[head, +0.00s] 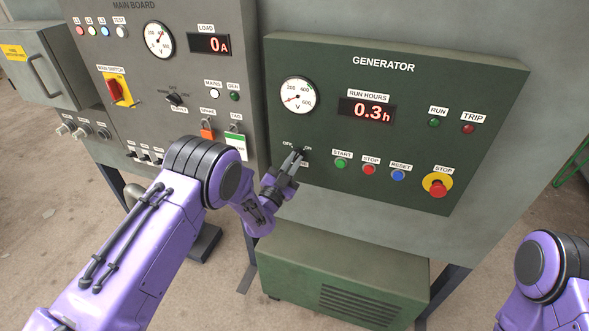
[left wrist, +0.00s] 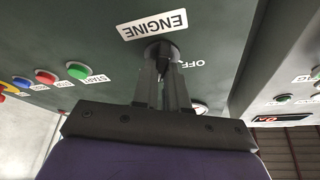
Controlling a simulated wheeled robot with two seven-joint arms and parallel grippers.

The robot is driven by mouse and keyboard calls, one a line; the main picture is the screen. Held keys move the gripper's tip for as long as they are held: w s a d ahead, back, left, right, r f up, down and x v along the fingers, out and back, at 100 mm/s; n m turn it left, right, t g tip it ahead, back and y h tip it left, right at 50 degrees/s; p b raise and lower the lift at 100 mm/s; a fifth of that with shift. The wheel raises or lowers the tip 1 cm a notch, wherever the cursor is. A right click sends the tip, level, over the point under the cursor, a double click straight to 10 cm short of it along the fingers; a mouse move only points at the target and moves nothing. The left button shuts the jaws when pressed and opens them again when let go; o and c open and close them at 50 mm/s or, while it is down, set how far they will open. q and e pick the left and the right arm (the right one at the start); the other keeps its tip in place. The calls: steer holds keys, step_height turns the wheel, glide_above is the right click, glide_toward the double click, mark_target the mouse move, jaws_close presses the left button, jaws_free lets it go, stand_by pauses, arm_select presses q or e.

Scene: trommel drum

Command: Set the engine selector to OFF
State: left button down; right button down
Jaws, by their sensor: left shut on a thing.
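The engine selector (left wrist: 163,51) is a dark round knob on the green generator panel (head: 490,90). It sits beside the ENGINE label (left wrist: 152,24) in the left wrist view, where the picture is turned upside down. My right gripper is out of view.
Right of the selector are the green START button (head: 341,163), red STOP button (head: 369,169), blue RESET button (head: 398,175) and red emergency stop (head: 437,189). The grey main board (head: 190,60) stands at the left. A green box (head: 340,270) is below.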

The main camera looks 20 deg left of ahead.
arm_select(q)
steer(key=n+y+b, duration=0.1)
steer(key=n, duration=0.1)
steer(key=n+y+b, duration=0.1)
steer(key=n+t+y+b, duration=0.1)
steer(key=n, duration=0.1)
steer(key=shift+f+n, duration=0.3)
steer(key=shift+f, duration=0.05)
steer(key=n+y+b, duration=0.1)
steer(key=n, duration=0.1)
steer(key=n+y+b, duration=0.1)
steer(key=n, duration=0.2)
steer(key=shift+d+y, duration=0.1)
steer(key=shift+y, duration=0.3)
steer(key=n+y+b, duration=0.1)
steer(key=n, duration=0.1)
steer(key=n+y+b, duration=0.1)
steer(key=n, duration=0.2)
steer(key=shift+d+r+g+y, duration=0.1)
steer(key=shift+g+y, duration=0.2)
steer(key=shift+s+n+g+y+b, duration=0.1)
steer(key=shift+n+g+y+b, duration=0.3)
steer(key=shift+n, duration=0.75)
steer(key=shift+n+g+y+b, duration=0.15)
steer(key=shift+n+y, duration=0.35)
steer(key=shift+n, duration=1.05)
steer(key=c, duration=1.2)
jaws_free()
steer(key=shift+r+g, duration=0.1)
steer(key=shift+g, duration=0.15)
